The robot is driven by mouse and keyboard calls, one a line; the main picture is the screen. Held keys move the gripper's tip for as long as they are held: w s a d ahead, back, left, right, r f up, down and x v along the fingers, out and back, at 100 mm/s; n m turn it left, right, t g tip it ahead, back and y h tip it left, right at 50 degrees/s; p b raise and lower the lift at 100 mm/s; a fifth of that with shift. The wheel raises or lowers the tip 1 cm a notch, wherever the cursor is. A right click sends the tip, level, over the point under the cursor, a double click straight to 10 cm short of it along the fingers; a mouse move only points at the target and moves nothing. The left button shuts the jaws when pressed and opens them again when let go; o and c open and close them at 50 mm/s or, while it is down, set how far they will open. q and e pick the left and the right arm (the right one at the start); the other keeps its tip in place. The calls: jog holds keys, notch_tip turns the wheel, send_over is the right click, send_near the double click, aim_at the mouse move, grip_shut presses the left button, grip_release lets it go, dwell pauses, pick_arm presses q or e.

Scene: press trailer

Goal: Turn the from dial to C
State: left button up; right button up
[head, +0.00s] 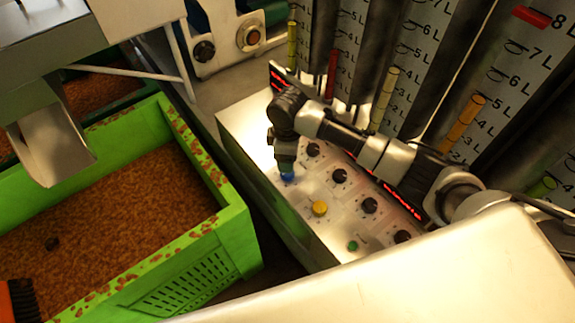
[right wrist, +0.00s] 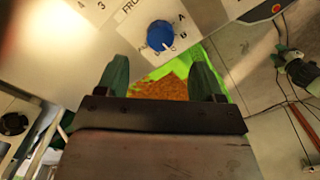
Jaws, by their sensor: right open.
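The from dial (head: 287,177) is a blue knob at the left end of the pale control panel (head: 240,125). In the right wrist view the blue dial (right wrist: 160,35) shows beyond my fingertips, with letters A and B to its right and other letters, hard to read, along its lower edge. A small white mark on the dial points down and slightly right, near those letters. My right gripper (head: 285,160) reaches down over the dial, its fingers in the wrist view (right wrist: 161,75) apart with nothing between them. Whether they touch the dial is unclear. My left gripper is not in view.
A yellow knob (head: 319,208), a green button (head: 352,246) and several black knobs sit on the same panel. Tall gauges with litre marks stand behind it. A green crate (head: 235,225) of brown grains stands to the left, under a metal chute (head: 50,145).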

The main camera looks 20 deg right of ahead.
notch_tip(320, 180, up, 4)
jog(key=shift+f, duration=0.2)
dwell(0.5)
